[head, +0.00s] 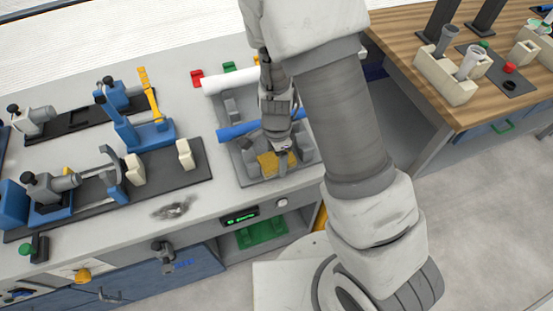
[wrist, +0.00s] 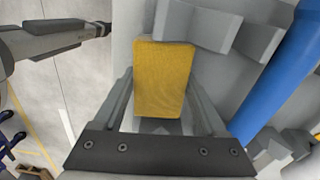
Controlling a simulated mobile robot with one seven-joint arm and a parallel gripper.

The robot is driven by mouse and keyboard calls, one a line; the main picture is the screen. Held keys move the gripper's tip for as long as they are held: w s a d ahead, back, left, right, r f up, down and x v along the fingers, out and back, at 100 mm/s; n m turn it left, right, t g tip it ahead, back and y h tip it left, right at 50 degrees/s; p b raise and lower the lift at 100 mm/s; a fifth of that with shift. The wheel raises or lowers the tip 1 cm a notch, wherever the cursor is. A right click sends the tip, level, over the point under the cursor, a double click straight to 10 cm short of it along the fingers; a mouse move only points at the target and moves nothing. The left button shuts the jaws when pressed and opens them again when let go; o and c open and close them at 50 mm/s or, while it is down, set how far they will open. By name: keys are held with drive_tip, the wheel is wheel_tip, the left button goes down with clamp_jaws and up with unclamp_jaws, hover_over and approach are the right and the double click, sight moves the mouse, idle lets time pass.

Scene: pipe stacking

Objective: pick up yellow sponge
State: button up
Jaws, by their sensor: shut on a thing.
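The yellow sponge (wrist: 163,80) is a flat rectangular block between the two fingers of my gripper (wrist: 165,100) in the wrist view. In the head view the sponge (head: 268,163) shows at the front of a grey fixture (head: 248,178), below my gripper (head: 282,150). My gripper is shut on the sponge. I cannot tell whether the sponge still touches the fixture's base. Part of the sponge is hidden behind my gripper in the head view.
A blue pipe (head: 235,131) lies across the fixture close to my gripper, and it also shows at the right of the wrist view (wrist: 285,75). A white pipe (head: 229,80) lies farther back. Blue clamp tools (head: 150,133) stand on a dark mat to the left.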

drive_tip(key=shift+r, duration=0.15)
wheel_tip(320, 180, up, 28)
drive_tip(key=p, duration=0.6)
drive_tip(key=o, duration=0.6)
drive_tip(key=shift+f, duration=0.2)
drive_tip(key=c, duration=0.5)
